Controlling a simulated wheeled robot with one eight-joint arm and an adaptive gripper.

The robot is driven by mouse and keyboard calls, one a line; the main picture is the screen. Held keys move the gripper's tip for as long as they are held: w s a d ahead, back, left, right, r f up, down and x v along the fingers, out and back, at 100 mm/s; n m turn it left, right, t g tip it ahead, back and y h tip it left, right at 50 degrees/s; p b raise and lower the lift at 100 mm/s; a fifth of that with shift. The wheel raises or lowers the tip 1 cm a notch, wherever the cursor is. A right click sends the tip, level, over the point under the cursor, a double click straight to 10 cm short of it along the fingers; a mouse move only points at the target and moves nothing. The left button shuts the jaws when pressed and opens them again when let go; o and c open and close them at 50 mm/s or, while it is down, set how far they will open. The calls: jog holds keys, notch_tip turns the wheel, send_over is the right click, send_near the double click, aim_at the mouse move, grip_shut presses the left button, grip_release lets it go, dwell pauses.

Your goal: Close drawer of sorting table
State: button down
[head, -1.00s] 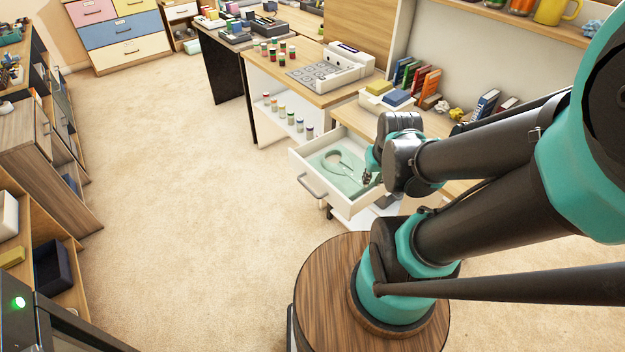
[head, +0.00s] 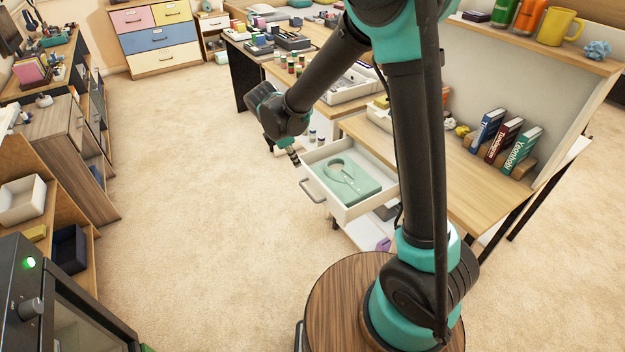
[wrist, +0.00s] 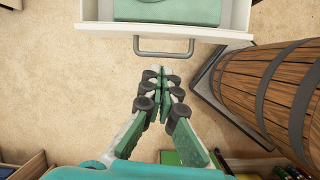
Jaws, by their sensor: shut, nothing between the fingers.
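The white drawer (head: 355,211) of the sorting table (head: 462,180) is pulled open, with a mint-green flat object (head: 350,181) lying inside. Its grey bar handle (head: 311,191) is on the drawer front. In the wrist view the drawer front (wrist: 215,34) and handle (wrist: 165,50) are at the top. My gripper (head: 295,160) is outside the drawer, near the far end of its front. In the wrist view my gripper (wrist: 164,72) is shut and empty, its fingertips pointing toward the handle, seemingly apart from it.
The neighbouring desk (head: 333,98) with a white tray (head: 352,86) stands behind the drawer. Books (head: 505,140) stand on the sorting table. A shelf unit with a white bin (head: 22,200) is at the left. Carpet (head: 200,220) in front of the drawer is clear.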

jog(key=a+n, duration=0.2)
jog(key=a, duration=0.1)
send_near(308, 175)
jog(key=s+f, duration=0.5)
jog(key=shift+a+f, duration=0.2)
jog(key=shift+a, duration=0.05)
jog(key=shift+w+d, duration=0.35)
jog(key=shift+d, duration=0.2)
jog(key=shift+w+d, duration=0.35)
jog(key=shift+d, duration=0.2)
jog(key=shift+w+d, duration=0.45)
jog(key=shift+d, duration=0.15)
jog(key=w+d, duration=0.4)
jog(key=d, duration=0.2)
jog(key=w+d, duration=0.4)
jog(key=d, duration=0.2)
jog(key=w+d, duration=0.4)
jog(key=d, duration=0.2)
jog(key=shift+w+d, duration=0.15)
jog(key=shift+w, duration=0.1)
